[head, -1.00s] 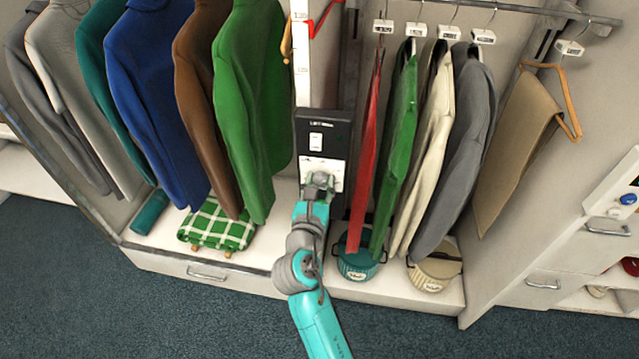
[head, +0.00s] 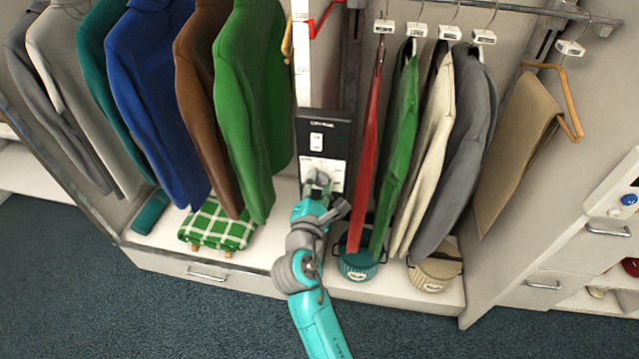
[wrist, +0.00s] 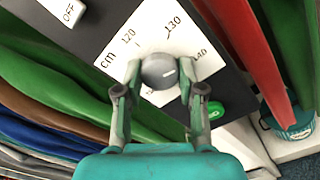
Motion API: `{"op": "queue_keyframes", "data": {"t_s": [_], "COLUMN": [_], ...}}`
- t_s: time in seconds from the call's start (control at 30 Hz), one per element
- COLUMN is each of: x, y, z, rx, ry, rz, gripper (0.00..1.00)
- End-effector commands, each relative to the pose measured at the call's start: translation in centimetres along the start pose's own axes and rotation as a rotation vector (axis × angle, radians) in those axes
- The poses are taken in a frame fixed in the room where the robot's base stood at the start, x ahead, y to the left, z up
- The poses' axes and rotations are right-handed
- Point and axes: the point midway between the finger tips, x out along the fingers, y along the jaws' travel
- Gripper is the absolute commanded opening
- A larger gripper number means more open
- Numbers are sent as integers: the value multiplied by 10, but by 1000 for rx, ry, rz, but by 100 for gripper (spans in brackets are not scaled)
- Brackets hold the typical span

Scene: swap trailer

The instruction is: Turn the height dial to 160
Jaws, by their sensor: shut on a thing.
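The height dial (wrist: 159,71) is a round grey knob on a white scale plate (wrist: 112,60) marked cm, with 120, 130 and 140 readable. A short white line on the knob's face points right, roughly toward 140. Lower marks are partly hidden by my gripper, and I cannot read 160. My gripper (wrist: 160,85) has one finger on each side of the knob and is shut on it. In the head view, my gripper (head: 318,180) is at the lower part of the dark control panel (head: 326,124) and mostly hides the dial.
An OFF switch (wrist: 70,10) and a green button (wrist: 215,111) flank the scale. A red garment (head: 366,150) and a green one hang close right of the panel; a large green garment (head: 252,110) hangs left. Tins (head: 358,262) stand below right.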

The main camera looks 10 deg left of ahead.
Motion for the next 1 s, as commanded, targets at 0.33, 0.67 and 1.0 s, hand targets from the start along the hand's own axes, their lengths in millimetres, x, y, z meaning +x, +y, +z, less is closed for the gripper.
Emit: {"op": "queue_keyframes", "data": {"t_s": [0.33, 0.67, 1.0], "x": [0, 0, 0], "y": [0, 0, 0], "z": [0, 0, 1], "rx": [327, 640, 963], "ry": [0, -1, -1], "rz": [-1, -2, -2], "gripper": [4, 4, 4]}}
